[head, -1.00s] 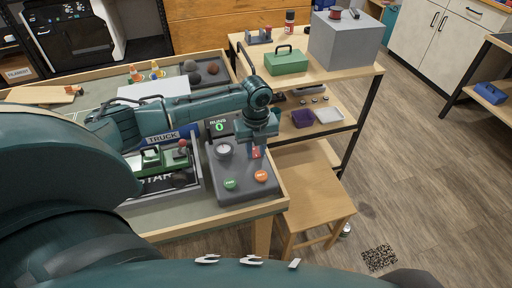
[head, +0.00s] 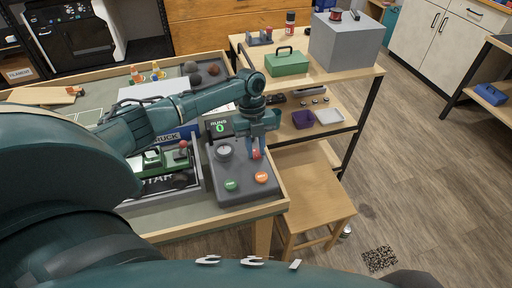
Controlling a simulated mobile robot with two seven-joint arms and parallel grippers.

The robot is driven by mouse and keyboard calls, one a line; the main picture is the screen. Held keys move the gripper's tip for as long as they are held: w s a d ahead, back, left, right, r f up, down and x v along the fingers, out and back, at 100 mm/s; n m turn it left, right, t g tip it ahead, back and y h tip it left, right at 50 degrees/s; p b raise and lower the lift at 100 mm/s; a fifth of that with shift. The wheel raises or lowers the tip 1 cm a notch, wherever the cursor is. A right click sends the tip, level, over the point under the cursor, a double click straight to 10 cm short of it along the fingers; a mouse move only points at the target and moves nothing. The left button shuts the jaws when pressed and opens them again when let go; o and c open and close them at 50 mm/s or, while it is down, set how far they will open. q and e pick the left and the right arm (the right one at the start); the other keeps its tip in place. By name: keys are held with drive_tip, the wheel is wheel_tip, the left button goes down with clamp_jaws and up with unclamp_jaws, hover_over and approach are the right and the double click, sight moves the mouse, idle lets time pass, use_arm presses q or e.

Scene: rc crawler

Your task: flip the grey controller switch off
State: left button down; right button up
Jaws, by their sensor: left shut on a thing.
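The grey controller (head: 241,187) sits at the right end of the play table. It has a green button (head: 231,185), an orange button (head: 261,177), a round dial (head: 225,151) and a display showing a green 0 (head: 219,128). A red switch (head: 256,154) is at its upper right. My left gripper (head: 257,149) points down over the controller, with its fingers around the red switch. The fingers partly hide the switch, so I cannot tell which way it is set. My right gripper is not in view.
A green crawler (head: 152,159) stands on the START pad (head: 160,187) left of the controller. A wooden stool (head: 307,197) stands right of the table. Behind it, a shelf bench holds a green toolbox (head: 287,62) and a grey box (head: 344,42).

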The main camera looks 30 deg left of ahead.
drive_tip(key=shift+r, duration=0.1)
use_arm(q)
drive_tip(key=c, duration=1.2)
unclamp_jaws()
drive_tip(key=shift+c, duration=0.2)
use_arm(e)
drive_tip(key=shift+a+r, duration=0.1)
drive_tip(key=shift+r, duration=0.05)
use_arm(q)
drive_tip(key=shift+r, duration=0.1)
drive_tip(key=shift+w+a+r, duration=0.1)
drive_tip(key=shift+r, duration=0.15)
drive_tip(key=b+v, duration=0.1)
drive_tip(key=v, duration=1.1)
drive_tip(key=shift+r, duration=0.3)
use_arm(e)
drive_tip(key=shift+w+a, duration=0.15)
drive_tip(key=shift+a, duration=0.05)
use_arm(q)
drive_tip(key=shift+f, duration=0.1)
